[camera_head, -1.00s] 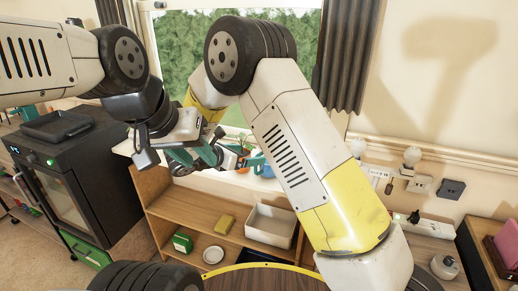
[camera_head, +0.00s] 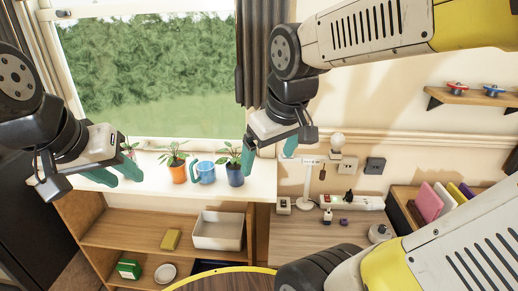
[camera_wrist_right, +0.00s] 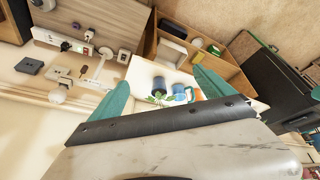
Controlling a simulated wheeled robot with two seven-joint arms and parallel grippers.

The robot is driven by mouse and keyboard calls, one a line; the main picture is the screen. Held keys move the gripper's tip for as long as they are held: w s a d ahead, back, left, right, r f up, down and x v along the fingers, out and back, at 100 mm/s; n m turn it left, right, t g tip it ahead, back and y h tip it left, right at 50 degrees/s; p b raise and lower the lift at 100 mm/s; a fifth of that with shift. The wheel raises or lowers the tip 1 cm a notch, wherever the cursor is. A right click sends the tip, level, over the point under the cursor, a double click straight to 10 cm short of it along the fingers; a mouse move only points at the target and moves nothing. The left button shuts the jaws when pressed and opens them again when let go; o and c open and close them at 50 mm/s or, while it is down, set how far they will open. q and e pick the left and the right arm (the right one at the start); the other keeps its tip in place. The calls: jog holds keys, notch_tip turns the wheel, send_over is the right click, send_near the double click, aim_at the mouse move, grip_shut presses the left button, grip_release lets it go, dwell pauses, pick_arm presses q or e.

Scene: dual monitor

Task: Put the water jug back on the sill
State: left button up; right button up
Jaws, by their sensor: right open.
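The blue water jug (camera_head: 206,172) stands upright on the white sill (camera_head: 262,182), between a plant in an orange pot (camera_head: 178,172) and a plant in a dark blue pot (camera_head: 235,174). Its handle points left. It also shows in the right wrist view (camera_wrist_right: 179,92), between the open fingers but farther off. My right gripper (camera_head: 270,153) is open and empty, up and to the right of the jug. My left gripper (camera_head: 117,173) is open and empty near the sill's left part, apart from the jug.
Another small plant (camera_head: 129,148) stands behind my left gripper. Below the sill, shelves hold a white bin (camera_head: 218,231), a yellow sponge (camera_head: 171,239), a green box (camera_head: 128,268) and a plate (camera_head: 165,273). A white lamp (camera_head: 307,185) stands on the desk at right.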

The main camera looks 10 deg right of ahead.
jog(key=s+m, duration=0.1)
jog(key=s+r+m+t+y, duration=0.1)
jog(key=r+m, duration=0.1)
jog(key=shift+s+a+t, duration=0.25)
jog(key=shift+s+t, duration=0.15)
dwell(0.9)
